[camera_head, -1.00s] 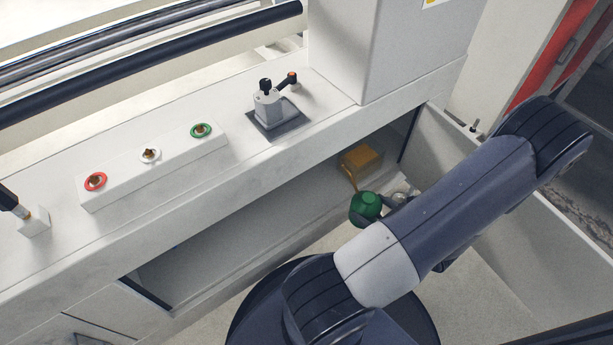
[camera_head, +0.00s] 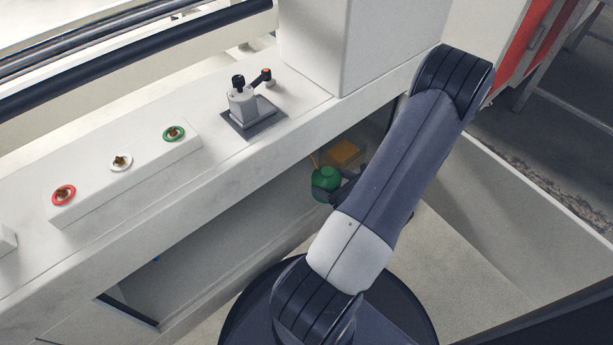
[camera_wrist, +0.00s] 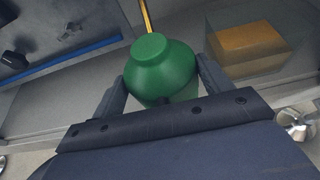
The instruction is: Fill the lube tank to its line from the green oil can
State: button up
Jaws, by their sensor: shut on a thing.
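The green oil can (camera_head: 327,180) is between the fingers of my gripper (camera_wrist: 162,78), in front of the open cabinet bay under the counter. In the wrist view the can (camera_wrist: 160,65) fills the middle, with a finger on each side of its body. A thin yellow spout (camera_wrist: 146,16) shows beyond it. A clear box with amber content, which looks like the lube tank (camera_wrist: 250,45), stands to the right of the can and apart from it. In the head view its amber part (camera_head: 344,152) shows behind the can. I cannot make out a fill line.
The counter edge (camera_head: 215,165) overhangs the bay. An open door panel (camera_head: 510,185) stands at the right. On top are red, white and green-ringed buttons and a small lever unit (camera_head: 243,105). A blue strip (camera_wrist: 75,58) and a metal fitting (camera_wrist: 292,122) show in the wrist view.

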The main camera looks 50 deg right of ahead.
jog(key=w+d+b, duration=0.1)
jog(key=w+b, duration=0.1)
jog(key=w, duration=0.8)
notch_tip(320, 180, down, 5)
jog(key=b, duration=0.3)
jog(key=shift+w+d, duration=0.1)
jog(key=shift+w, duration=0.05)
jog(key=shift+w+f+b, duration=0.2)
jog(key=shift+f+b, duration=0.45)
jog(key=shift+f, duration=0.15)
jog(key=shift+f, duration=0.1)
jog(key=o, duration=1.2)
jog(key=shift+s+p, duration=0.3)
jog(key=p+v, duration=0.1)
jog(key=v, duration=0.2)
jog(key=p+v, duration=0.1)
jog(key=v, duration=0.3)
jog(key=p+v, duration=0.2)
jog(key=v, duration=0.1)
jog(key=shift+a, duration=0.3)
